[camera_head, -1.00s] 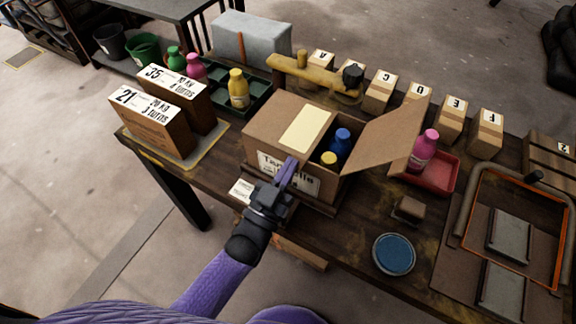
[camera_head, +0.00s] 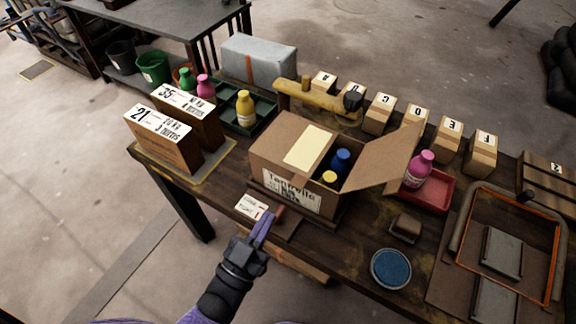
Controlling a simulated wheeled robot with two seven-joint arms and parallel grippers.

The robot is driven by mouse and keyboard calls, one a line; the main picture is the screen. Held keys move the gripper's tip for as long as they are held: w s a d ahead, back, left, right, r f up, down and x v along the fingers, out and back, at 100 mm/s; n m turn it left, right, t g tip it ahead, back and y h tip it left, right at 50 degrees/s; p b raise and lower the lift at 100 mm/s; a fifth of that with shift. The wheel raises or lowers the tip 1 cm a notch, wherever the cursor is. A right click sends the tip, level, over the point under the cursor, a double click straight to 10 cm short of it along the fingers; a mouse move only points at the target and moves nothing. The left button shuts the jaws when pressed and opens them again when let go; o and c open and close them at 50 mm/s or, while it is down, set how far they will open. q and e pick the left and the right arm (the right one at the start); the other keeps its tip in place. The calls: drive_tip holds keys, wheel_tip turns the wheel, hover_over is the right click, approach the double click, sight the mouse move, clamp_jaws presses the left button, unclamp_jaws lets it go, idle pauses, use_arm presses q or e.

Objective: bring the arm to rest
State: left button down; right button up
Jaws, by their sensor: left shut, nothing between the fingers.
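My left gripper (camera_head: 264,226) is shut and empty, in the lower middle of the head view. It is over the front edge of the dark wooden table (camera_head: 345,245), in front of the cardboard box (camera_head: 290,190), and looks apart from it. The box has one flap open to the right, with a blue bottle (camera_head: 340,160) and a yellow-capped bottle (camera_head: 330,178) inside. A small white card (camera_head: 251,206) lies just left of the gripper's fingers. My right gripper is not in view.
Two labelled boxes (camera_head: 165,141) stand at the table's left end. A blue round dish (camera_head: 391,268) and a brown block (camera_head: 405,227) lie to the right. A pink bottle (camera_head: 418,170) stands in a red tray (camera_head: 437,197). Open floor (camera_head: 90,170) lies left of the table.

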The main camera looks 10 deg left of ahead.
use_arm(q)
drive_tip(key=s+a+f+g+y, duration=0.2)
drive_tip(key=s+f+g, duration=0.25)
drive_tip(key=f, duration=0.35)
drive_tip(key=s+a+f+n+g+y, duration=0.15)
drive_tip(key=s+f+g, duration=0.3)
drive_tip(key=f, duration=0.45)
drive_tip(key=s+a+f+g+y, duration=0.25)
drive_tip(key=s+f+g, duration=0.2)
drive_tip(key=f, duration=0.35)
drive_tip(key=s+a+f+g+y, duration=0.1)
drive_tip(key=s+f+g, duration=0.1)
drive_tip(key=s, duration=0.5)
drive_tip(key=s+a+f+g+y, duration=0.1)
drive_tip(key=s+a+f+g, duration=0.1)
drive_tip(key=s+g, duration=0.2)
drive_tip(key=s, duration=0.3)
drive_tip(key=shift+s+f, duration=0.2)
drive_tip(key=shift+f, duration=0.15)
drive_tip(key=shift+w+g, duration=0.1)
drive_tip(key=shift+g, duration=0.15)
